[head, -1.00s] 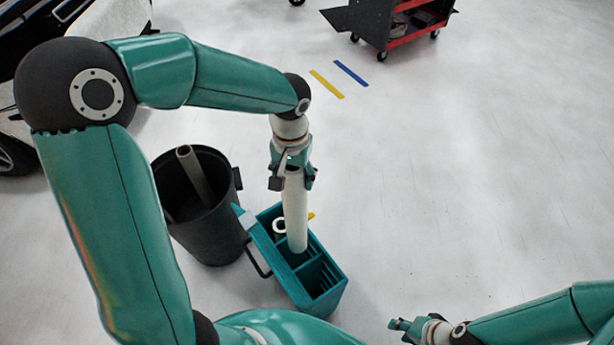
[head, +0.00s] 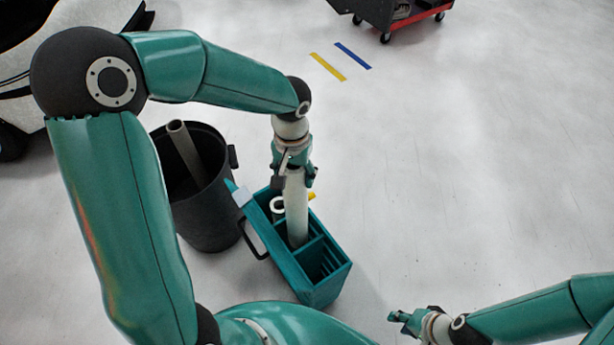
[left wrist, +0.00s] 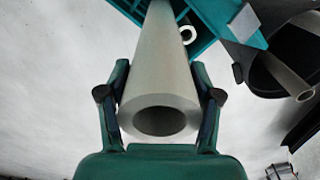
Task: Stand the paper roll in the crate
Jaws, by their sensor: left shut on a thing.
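The paper roll (head: 296,208) is a long white tube held upright by my left gripper (head: 293,175). Its lower end is inside a compartment of the teal crate (head: 325,292); whether it touches the crate floor is hidden. In the left wrist view the gripper (left wrist: 160,105) is shut around the roll (left wrist: 163,75), with the hollow end facing the camera and the crate (left wrist: 203,15) beyond it. My right gripper (head: 398,318) is at the lower right, empty and away from the crate; its jaw opening is too small to judge.
Another white roll (head: 278,204) stands in the crate beside the held one. A dark bin (head: 212,215) with a grey tube (head: 184,146) in it stands left of the crate. A red and black cart (head: 400,20) is far back. The floor right of the crate is clear.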

